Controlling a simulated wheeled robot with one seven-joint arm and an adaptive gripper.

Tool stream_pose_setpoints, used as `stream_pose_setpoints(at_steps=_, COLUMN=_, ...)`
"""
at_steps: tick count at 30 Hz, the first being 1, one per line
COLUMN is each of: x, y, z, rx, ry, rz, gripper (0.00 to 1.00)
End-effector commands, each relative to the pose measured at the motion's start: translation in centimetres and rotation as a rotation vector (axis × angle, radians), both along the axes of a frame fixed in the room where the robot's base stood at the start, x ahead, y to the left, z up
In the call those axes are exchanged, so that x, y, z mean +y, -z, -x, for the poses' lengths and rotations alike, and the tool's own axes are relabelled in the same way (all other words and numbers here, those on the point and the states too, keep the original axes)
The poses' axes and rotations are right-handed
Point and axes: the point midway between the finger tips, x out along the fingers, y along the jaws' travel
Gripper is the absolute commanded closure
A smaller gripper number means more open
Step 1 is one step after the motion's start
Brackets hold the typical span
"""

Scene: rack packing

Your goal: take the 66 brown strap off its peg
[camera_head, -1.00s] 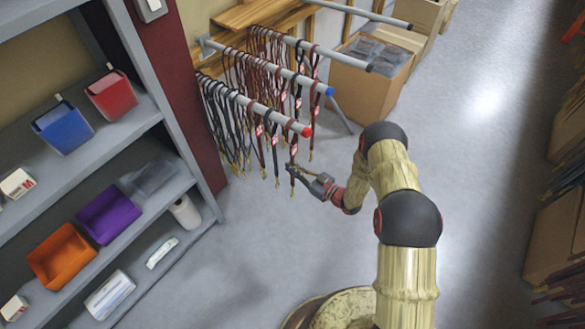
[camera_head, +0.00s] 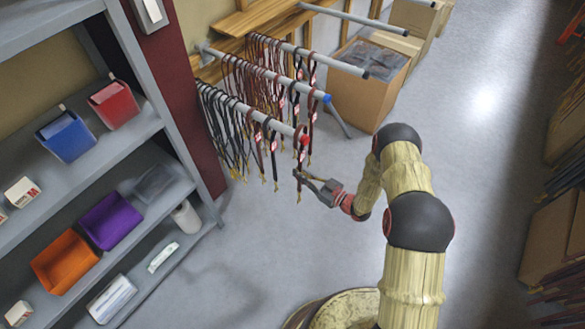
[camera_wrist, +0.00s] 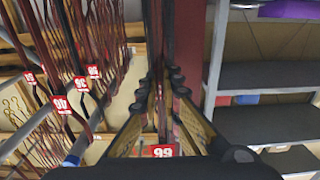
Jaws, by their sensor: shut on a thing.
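The 66 brown strap (camera_head: 300,160) hangs at the red-capped free end of the front peg (camera_head: 250,113). My gripper (camera_head: 298,173) is shut on the strap below the tag, with the brass clip hanging beneath. In the wrist view my fingers (camera_wrist: 160,80) pinch the dark brown strap (camera_wrist: 165,45). The tag (camera_wrist: 163,150) shows between the fingers and reads 66 upside down.
Several other tagged straps (camera_head: 225,120) hang farther in on the front peg. A blue-capped peg (camera_head: 310,92) with more straps is behind it. Shelves with bins (camera_head: 110,218) stand at left.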

Motion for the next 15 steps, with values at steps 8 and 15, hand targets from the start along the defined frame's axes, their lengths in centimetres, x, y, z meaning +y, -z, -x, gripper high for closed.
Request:
stream_pose_setpoints(at_steps=8, x=-5.4, y=-0.3, z=3.9, rx=-0.001, ry=0.006, rz=-0.001, gripper=1.0)
stream_pose_setpoints(at_steps=15, x=-9.2, y=-0.2, z=7.0, rx=-0.002, ry=0.004, rz=-0.001, gripper=1.0)
